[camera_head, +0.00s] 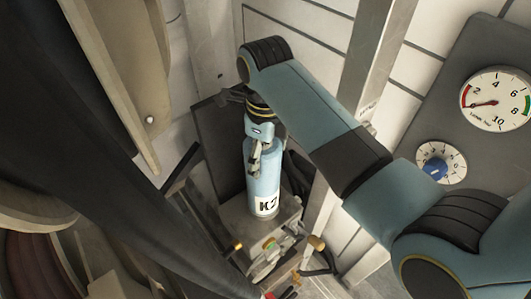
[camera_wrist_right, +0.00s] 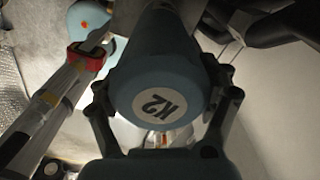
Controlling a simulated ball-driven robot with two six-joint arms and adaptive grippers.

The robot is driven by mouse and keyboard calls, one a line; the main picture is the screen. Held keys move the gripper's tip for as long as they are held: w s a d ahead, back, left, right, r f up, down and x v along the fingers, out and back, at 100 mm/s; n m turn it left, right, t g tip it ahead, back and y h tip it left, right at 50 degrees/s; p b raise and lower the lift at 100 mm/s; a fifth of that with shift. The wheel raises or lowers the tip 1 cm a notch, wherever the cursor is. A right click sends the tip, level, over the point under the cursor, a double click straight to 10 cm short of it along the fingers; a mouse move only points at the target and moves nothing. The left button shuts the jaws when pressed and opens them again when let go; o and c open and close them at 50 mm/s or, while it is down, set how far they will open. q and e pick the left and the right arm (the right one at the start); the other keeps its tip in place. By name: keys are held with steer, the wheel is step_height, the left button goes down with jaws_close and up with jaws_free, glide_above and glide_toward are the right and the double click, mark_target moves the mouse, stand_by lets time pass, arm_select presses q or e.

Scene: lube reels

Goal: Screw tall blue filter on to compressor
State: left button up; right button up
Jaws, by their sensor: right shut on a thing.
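The tall blue filter (camera_head: 264,180) stands roughly upright in the head view, with a white "K2" label low on its side. My right gripper (camera_head: 257,153) is at its upper part and is shut on it. In the right wrist view, a round white "K2" label shows on the end of the filter (camera_wrist_right: 152,68), with a finger of the right gripper (camera_wrist_right: 162,104) on either side. Below the filter is a grey metal block (camera_head: 236,214), apparently part of the compressor. Whether the filter's lower end touches it or is threaded in, I cannot tell. My left gripper is not visible.
Pipes and brass-coloured fittings (camera_head: 317,243) sit just below and right of the filter. A dark panel (camera_head: 218,140) stands close behind it. A metal post (camera_head: 362,75) rises to the right, near my right arm. A pressure gauge (camera_head: 496,99) and blue knob (camera_head: 435,168) are on the right-hand panel.

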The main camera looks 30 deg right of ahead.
steer(key=m, duration=0.2)
steer(key=shift+m, duration=0.3)
steer(key=shift+f+m, duration=0.1)
steer(key=shift+m, duration=0.5)
steer(key=shift+f+b, duration=0.15)
steer(key=shift+b, duration=0.5)
steer(key=b, duration=0.4)
steer(key=shift+w+m, duration=0.15)
steer(key=shift+m, duration=0.15)
steer(key=b, duration=0.5)
steer(key=shift+a+r+m, duration=0.1)
steer(key=shift+r+m, duration=0.15)
steer(key=shift+m, duration=0.05)
steer(key=shift+r, duration=0.1)
steer(key=o, duration=1.5)
